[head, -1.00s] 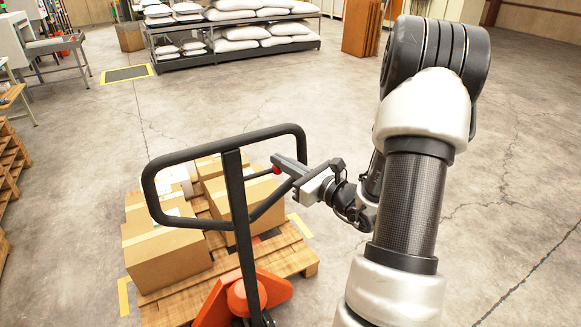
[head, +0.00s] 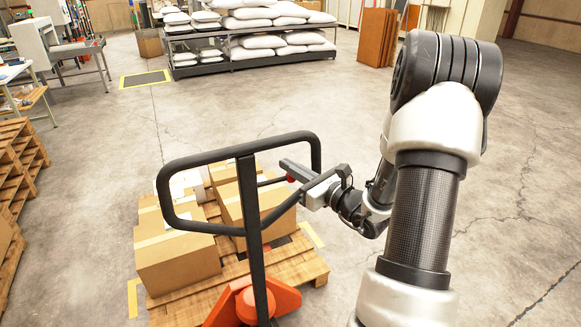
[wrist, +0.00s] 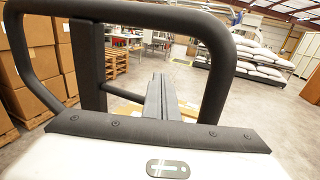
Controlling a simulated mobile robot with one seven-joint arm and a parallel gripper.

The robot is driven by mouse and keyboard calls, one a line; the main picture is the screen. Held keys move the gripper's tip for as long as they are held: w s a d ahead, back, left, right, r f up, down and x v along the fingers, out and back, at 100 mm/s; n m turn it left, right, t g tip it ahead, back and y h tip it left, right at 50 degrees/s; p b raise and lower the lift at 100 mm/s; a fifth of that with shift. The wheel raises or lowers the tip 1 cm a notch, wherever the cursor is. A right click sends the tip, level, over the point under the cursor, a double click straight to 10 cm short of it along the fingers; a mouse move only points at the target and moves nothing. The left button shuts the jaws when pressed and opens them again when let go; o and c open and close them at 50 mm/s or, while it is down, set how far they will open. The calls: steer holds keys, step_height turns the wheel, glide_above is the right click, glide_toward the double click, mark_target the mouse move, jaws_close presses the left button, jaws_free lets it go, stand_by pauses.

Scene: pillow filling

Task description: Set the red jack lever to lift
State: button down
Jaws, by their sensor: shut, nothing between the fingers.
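The pallet jack's black loop handle (head: 208,230) stands in front of me on a dark post. The lever is a thin dark rod ending in a red knob (head: 291,179), inside the right part of the loop. My gripper (head: 283,164) is shut and empty, its fingers pointing left just above the red knob. I cannot tell whether they touch it. In the wrist view the shut fingers (wrist: 159,98) show between the post (wrist: 88,65) and the right bar of the handle (wrist: 216,75). The red knob is not visible there.
Cardboard boxes (head: 176,262) sit on a wooden pallet (head: 300,262) behind the handle, over the orange jack base (head: 285,297). Stacked pallets (head: 15,165) stand at the left. A shelf of white sacks (head: 245,62) stands at the back. The floor at right is clear.

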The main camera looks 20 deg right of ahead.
steer(key=shift+f+b, duration=0.7)
steer(key=shift+f, duration=0.3)
steer(key=shift+r, duration=0.25)
steer(key=shift+r+p, duration=1.3)
steer(key=shift+r, duration=0.3)
steer(key=s, duration=1.3)
steer(key=shift+d+b, duration=0.2)
steer(key=shift+b, duration=0.2)
